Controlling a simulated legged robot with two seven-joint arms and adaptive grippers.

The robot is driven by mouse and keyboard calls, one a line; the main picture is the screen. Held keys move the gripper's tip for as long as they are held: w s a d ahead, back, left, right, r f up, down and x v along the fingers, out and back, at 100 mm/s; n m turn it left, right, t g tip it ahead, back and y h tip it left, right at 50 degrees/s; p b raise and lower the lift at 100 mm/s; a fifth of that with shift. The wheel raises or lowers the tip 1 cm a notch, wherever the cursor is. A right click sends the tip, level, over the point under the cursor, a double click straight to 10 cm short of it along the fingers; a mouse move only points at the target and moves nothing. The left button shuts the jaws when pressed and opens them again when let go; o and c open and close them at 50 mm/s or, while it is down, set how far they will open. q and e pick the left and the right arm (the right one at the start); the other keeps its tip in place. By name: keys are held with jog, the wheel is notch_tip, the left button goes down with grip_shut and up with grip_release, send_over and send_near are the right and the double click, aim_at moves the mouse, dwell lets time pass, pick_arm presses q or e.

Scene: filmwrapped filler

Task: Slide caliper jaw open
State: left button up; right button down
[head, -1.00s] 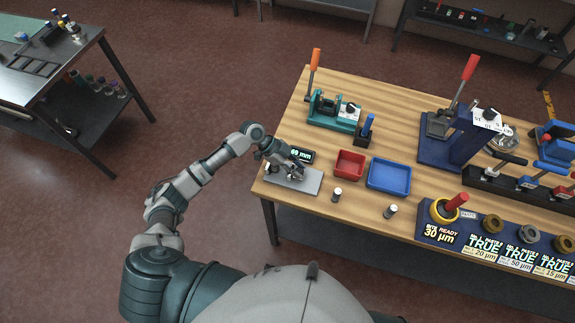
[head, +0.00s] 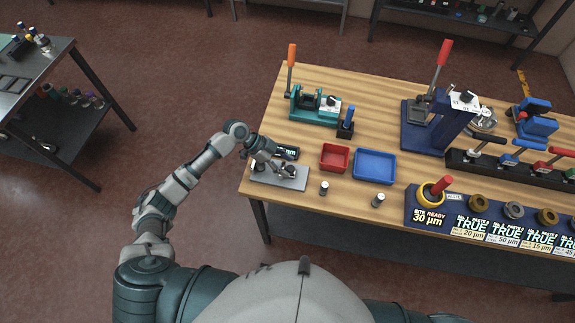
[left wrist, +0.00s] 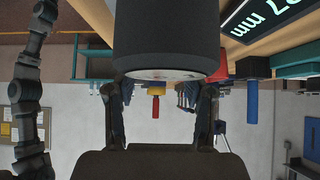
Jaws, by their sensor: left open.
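The caliper device sits on a grey plate (head: 295,184) near the left front edge of the wooden bench, with dark parts standing on it. A black display (head: 288,152) with lit digits lies just behind it, partly covered by my arm. My left gripper (head: 280,167) is low over the plate. In the left wrist view the gripper (left wrist: 161,95) is open, its two fingers apart with a thick dark cylinder (left wrist: 166,42) just beyond and between them. I cannot tell whether they touch it. The display (left wrist: 262,22) there ends in "7 mm". My right gripper is not in view.
A red tray (head: 335,170) and a blue tray (head: 358,179) stand right of the plate. Small metal cylinders (head: 324,188) and (head: 378,200) stand in front of them. A teal press (head: 312,115) stands behind. A navy gauge panel (head: 425,217) lies to the right.

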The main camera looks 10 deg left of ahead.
pick_arm(q)
jog(key=v, duration=1)
jog(key=shift+a, duration=0.2)
jog(key=shift+r, duration=0.1)
